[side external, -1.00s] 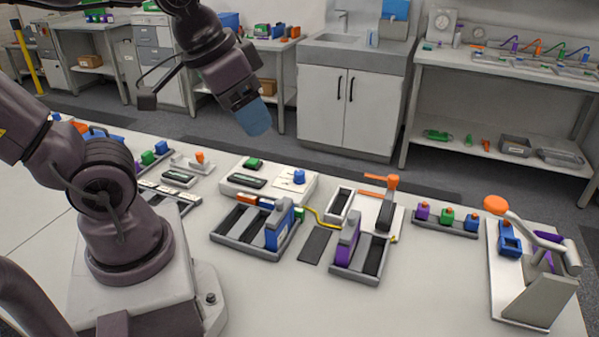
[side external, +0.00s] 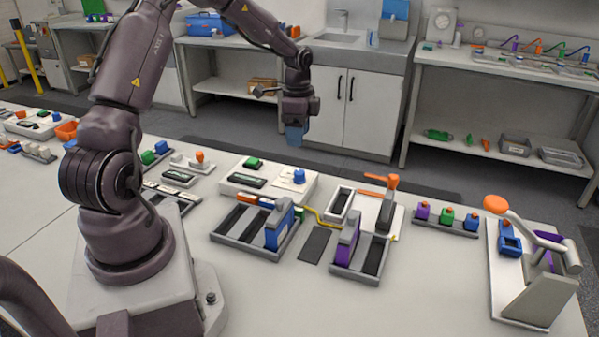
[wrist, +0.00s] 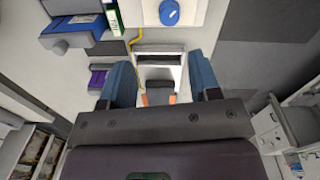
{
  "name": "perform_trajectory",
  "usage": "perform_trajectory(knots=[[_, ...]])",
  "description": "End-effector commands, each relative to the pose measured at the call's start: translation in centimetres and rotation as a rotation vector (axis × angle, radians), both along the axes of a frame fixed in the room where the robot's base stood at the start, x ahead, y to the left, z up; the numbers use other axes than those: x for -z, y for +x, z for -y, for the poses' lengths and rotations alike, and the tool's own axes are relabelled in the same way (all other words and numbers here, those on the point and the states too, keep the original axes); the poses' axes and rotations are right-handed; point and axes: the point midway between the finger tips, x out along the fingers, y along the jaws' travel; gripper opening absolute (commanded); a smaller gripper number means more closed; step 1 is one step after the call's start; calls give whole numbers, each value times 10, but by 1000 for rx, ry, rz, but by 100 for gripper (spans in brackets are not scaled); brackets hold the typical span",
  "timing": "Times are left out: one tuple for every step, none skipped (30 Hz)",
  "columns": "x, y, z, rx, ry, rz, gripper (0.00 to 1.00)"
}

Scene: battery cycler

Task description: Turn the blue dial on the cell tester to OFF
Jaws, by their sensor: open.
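The cell tester (side external: 238,188) is a low white box on the bench with a green block and a dark display. Its blue dial (side external: 299,176) stands on the right part, over a white label. My gripper (side external: 296,138) points down, well above the dial and apart from it. In the wrist view the blue dial (wrist: 169,12) is at the top edge, beyond my fingertips rather than between them. My gripper (wrist: 163,80) shows two blue fingers spread wide with nothing held. The dial's marks are too small to read.
A grey rack (side external: 240,247) with a blue block stands in front of the tester. A yellow cable (side external: 322,219) runs to its right, near a tray (side external: 339,206) and an orange-handled lever (side external: 388,181). The space around my gripper is free.

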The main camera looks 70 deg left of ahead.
Motion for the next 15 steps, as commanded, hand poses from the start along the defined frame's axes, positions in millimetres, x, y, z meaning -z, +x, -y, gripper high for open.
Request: perform_trajectory(knots=[[-7, 7, -4, 63, 20, 20, 57], [-9, 8, -7, 95, 27, 24, 57], [-9, 8, -8, 131, 31, 24, 57], [-9, 7, -8, 154, 32, 22, 57], [-9, 7, -7, 172, 32, 22, 57], [-8, 7, -7, 190, 32, 21, 57], [-7, 7, -7, 198, 32, 21, 57], [-5, 7, -7, 203, 31, 21, 57], [-2, 7, -7, 207, 30, 20, 57], [1, 6, -7, 207, 30, 19, 57], [5, 6, -7, 207, 30, 19, 57], [11, 6, -7, 206, 28, 19, 57], [17, 6, -6, 206, 27, 18, 57], [22, 6, -6, 207, 27, 18, 57], [31, 6, -6, 206, 27, 18, 57]])
